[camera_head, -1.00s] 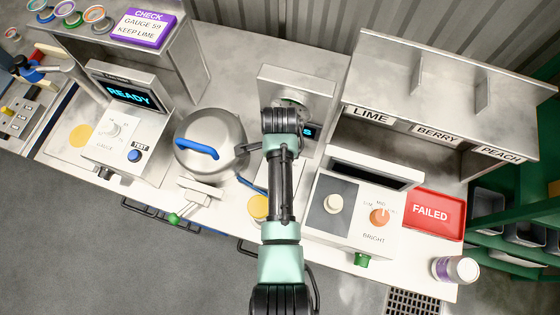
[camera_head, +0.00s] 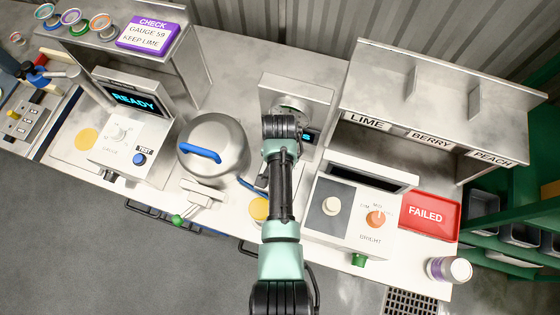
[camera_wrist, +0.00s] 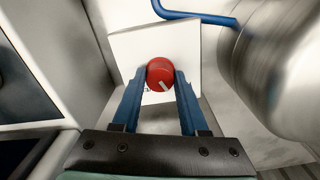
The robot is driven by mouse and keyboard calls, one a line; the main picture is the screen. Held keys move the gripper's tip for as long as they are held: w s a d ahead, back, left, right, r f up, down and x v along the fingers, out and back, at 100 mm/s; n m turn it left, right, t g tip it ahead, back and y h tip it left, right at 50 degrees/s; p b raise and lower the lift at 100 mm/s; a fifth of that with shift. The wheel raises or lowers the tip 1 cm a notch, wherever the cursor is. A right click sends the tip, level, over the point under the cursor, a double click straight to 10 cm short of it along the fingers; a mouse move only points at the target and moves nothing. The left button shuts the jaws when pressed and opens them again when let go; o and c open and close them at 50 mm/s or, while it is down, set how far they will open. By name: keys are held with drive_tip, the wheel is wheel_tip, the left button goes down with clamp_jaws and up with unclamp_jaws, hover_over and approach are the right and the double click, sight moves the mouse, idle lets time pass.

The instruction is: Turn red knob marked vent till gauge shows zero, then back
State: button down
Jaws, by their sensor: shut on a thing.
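In the wrist view a red knob (camera_wrist: 160,74) with a white pointer mark stands on a white panel (camera_wrist: 188,48). The mark points to the lower right. My gripper (camera_wrist: 160,80) has its two blue fingers shut on the knob, one on each side. Lettering beside the knob is mostly hidden by the fingers. In the head view my arm covers the knob and my gripper. I cannot make out a gauge reading for the vent in either view.
A steel vessel (camera_head: 218,135) with a blue handle (camera_head: 201,154) stands left of my arm; its blurred side shows in the wrist view (camera_wrist: 285,65). A READY screen (camera_head: 134,99) is farther left. A box with an orange dial (camera_head: 376,218) and a red FAILED tray (camera_head: 428,214) are right.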

drive_tip(key=shift+n, duration=1.6)
drive_tip(key=shift+c, duration=2.2)
unclamp_jaws()
wheel_tip(320, 180, up, 13)
drive_tip(key=b, duration=0.1)
